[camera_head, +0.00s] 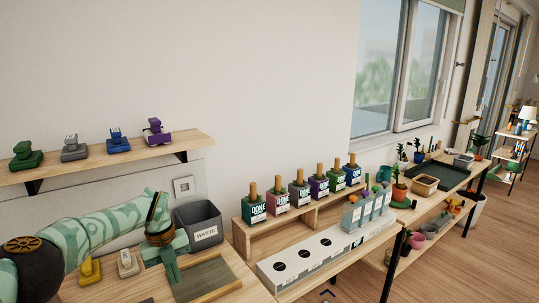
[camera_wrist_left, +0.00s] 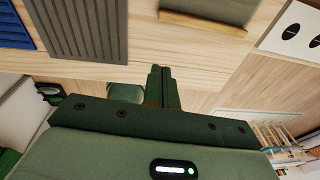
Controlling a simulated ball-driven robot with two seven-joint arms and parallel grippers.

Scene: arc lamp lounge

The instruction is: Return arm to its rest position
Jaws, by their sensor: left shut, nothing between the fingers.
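My left arm comes in from the left in pale green with darker bands. Its left gripper (camera_head: 172,274) points down over the near wooden table, beside the framed tray (camera_head: 222,291). In the left wrist view the dark green fingers (camera_wrist_left: 160,72) are together with nothing between them, with wooden tabletop beyond. My right gripper does not show in either view.
A grey waste bin (camera_head: 202,234) stands just behind the gripper. A yellow stamp (camera_head: 90,272) and a cream stamp (camera_head: 127,264) sit to its left. A wall shelf (camera_head: 100,157) bears several stamps. A white box with black ovals (camera_head: 300,262) and several labelled DONE blocks (camera_head: 278,202) are to the right.

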